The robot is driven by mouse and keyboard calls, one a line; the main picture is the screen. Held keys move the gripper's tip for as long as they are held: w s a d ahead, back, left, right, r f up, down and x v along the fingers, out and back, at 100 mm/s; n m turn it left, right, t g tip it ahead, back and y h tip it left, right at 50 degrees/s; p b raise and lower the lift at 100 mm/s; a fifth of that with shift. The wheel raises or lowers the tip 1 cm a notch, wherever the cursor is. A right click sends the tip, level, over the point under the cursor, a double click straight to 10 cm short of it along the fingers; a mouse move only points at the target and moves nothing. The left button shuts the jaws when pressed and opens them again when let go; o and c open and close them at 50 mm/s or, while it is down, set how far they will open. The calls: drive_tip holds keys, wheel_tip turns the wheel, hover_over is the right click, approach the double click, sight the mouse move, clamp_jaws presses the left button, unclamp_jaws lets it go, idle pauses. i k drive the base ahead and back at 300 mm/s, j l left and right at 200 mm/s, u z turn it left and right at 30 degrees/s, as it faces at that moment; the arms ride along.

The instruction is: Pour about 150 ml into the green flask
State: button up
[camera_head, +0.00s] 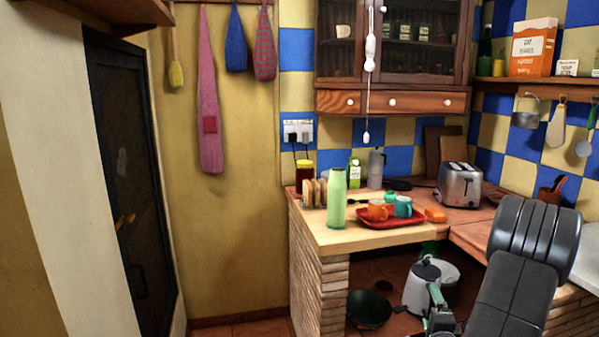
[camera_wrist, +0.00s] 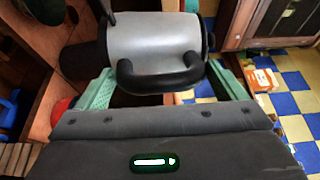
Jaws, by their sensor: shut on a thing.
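The green flask (camera_head: 337,200) stands upright on the front left part of the counter, left of a red tray; its top is pale green. A silver-white kettle (camera_head: 419,288) with a black handle is in my gripper (camera_head: 437,305), low in the head view and below the counter top's level in the picture. In the wrist view my gripper (camera_wrist: 162,72) has its green fingers on either side of the black handle of the kettle (camera_wrist: 150,38). The kettle looks roughly upright in the head view. Its contents are hidden.
The red tray (camera_head: 375,221) holds an orange cup (camera_head: 377,210) and a teal cup (camera_head: 403,206). A toast rack (camera_head: 314,192) stands behind the flask, a toaster (camera_head: 460,185) at the back right. A dark pot (camera_head: 368,309) sits under the counter.

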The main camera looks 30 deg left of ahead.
sight(337, 185)
drive_tip(key=u, duration=0.95)
drive_tip(key=i+j+u, duration=0.1)
drive_tip(key=i+u, duration=0.2)
drive_tip(key=i, duration=0.3)
